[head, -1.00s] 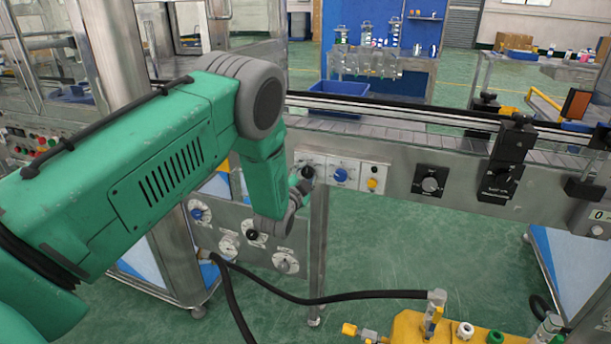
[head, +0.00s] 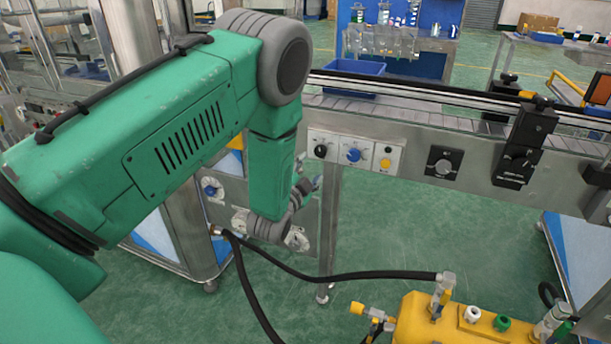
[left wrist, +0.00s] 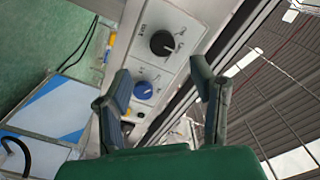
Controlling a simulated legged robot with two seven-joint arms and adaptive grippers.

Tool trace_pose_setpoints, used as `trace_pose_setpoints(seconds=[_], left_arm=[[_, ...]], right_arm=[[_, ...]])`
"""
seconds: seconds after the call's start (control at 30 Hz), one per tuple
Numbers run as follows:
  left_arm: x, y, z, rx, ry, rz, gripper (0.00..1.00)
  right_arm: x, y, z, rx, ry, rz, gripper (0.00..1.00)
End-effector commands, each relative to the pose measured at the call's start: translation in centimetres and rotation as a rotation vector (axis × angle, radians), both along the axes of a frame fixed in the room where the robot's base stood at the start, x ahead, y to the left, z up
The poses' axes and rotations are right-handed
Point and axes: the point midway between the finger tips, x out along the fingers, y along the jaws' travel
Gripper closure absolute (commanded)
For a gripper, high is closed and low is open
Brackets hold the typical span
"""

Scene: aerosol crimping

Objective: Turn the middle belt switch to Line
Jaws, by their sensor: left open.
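A light control panel on the conveyor's side carries a black knob (head: 320,151), a blue knob (head: 354,155) and small buttons. The left wrist view also shows the black knob (left wrist: 162,43) and the blue knob (left wrist: 143,90). A separate black-plated switch (head: 442,165) is farther right. Labels are too small to read, so I cannot tell which is the middle belt switch. My left gripper (left wrist: 161,68) is open and empty. In the left wrist view the blue knob appears between its fingers, with the black knob beyond; contact is not visible. In the head view my forearm hides most of the gripper.
The conveyor (head: 400,108) runs across the back, with a blue bin (head: 350,68) behind it. A lower panel with dials (head: 297,238) stands behind my left wrist. A yellow tank (head: 450,325) with black hoses is at the front right.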

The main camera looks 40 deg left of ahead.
Motion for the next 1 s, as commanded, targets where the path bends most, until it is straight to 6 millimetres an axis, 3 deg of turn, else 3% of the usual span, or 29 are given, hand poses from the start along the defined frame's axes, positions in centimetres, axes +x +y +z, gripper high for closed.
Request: trace_pose_setpoints(seconds=[0.23, 0.83, 0.93, 1.0], left_arm=[[-2.9, -0.8, 0.0, -0.001, 0.000, -0.001, 0.49], [-3.2, -0.9, 0.0, -0.001, 0.000, -0.001, 0.49], [-3.7, -1.2, -1.1, -0.029, 0.037, -0.003, 0.49], [-4.9, -1.8, -3.1, -0.086, 0.109, -0.004, 0.49]], right_arm=[[0.0, 0.0, 0.0, 0.000, 0.000, 0.000, 1.00], [0.3, 0.0, -0.1, 0.000, 0.002, 0.000, 1.00], [0.2, 0.0, -0.1, 0.000, 0.003, 0.000, 1.00], [0.2, 0.0, -0.1, 0.000, 0.003, 0.000, 1.00]])
